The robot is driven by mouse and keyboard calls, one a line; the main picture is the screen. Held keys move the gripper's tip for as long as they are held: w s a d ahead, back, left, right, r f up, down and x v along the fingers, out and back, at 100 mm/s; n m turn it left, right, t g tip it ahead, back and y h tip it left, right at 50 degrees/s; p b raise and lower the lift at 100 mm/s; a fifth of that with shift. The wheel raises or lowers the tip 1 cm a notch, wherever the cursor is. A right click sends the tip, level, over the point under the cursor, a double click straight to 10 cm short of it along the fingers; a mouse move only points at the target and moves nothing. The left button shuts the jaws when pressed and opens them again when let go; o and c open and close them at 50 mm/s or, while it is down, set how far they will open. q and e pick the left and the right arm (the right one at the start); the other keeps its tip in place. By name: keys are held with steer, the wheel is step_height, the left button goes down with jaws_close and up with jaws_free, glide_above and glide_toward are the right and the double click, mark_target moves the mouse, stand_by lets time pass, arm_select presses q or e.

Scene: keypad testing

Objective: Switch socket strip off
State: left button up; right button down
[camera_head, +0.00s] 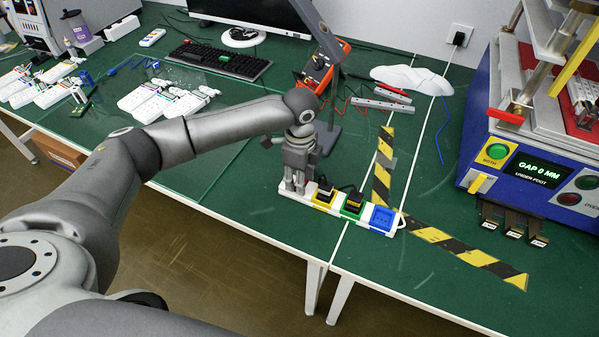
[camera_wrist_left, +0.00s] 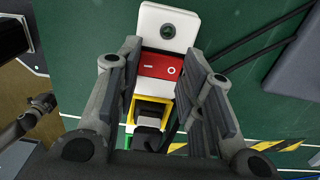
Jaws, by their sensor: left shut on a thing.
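The socket strip (camera_head: 367,214) lies on the green table near its front edge, with yellow, green and blue sockets. Dark plugs sit in the yellow and green sockets; the blue socket is empty. My left gripper (camera_head: 293,185) points down at the strip's left end. The head view hides the switch behind the gripper. My right gripper is out of view.
Yellow-black tape (camera_head: 437,237) runs behind and right of the strip. A lamp post (camera_head: 329,120) stands close behind my left gripper. A blue machine (camera_head: 530,165) stands at the right. A keyboard (camera_head: 220,62) and white devices (camera_head: 150,102) lie at the back left.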

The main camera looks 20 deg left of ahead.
arm_select(q)
steer(key=o, duration=1)
step_height(320, 180, up, 12)
steer(key=shift+r, duration=0.1)
stand_by(0.5)
